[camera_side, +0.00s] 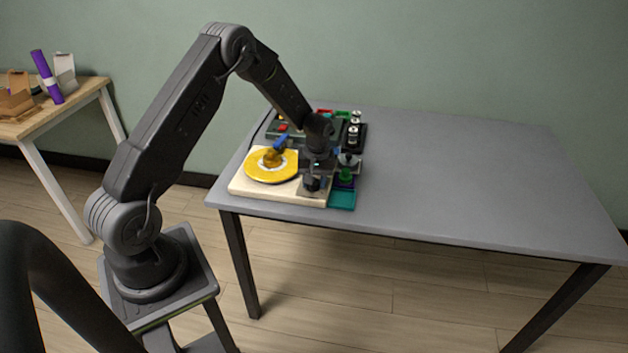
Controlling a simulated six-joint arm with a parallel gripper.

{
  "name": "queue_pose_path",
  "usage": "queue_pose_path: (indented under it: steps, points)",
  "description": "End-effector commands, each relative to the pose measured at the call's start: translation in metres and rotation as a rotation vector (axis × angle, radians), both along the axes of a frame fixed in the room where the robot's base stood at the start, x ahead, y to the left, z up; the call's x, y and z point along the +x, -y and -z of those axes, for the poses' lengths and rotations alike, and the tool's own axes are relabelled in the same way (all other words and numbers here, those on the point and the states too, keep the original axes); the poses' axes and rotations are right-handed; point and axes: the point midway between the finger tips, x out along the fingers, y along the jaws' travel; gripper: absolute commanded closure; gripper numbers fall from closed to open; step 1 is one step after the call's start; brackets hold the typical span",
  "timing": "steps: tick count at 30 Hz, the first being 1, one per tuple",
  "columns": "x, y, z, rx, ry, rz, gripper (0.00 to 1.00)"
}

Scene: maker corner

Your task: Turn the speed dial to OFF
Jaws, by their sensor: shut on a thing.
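The speed dial (312,184) is a small dark knob on a grey plate at the front right corner of a cream base. My gripper (315,176) points down over the dial and is shut on it. The dial's markings, including OFF, are too small to read, and my gripper hides part of it. A yellow disc (258,173) lies on the same cream base (245,189), to the left of the dial.
Green and teal trays, one at the front (342,199), hold small parts right of and behind the base. Dark cylinders (353,135) stand at the back right. The grey table (470,185) is clear to the right. A wooden side table (60,115) stands far left.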

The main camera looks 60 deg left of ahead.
Motion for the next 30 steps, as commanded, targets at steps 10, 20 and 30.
queue_pose_path:
  steps: [10,20,30]
  points:
    - [0.0,0.0,0.0,0.0,0.001,-0.002,0.42]
    - [0.0,0.0,-0.001,-0.001,0.001,0.0,0.35]
    - [0.004,0.001,-0.055,0.002,0.006,0.0,0.35]
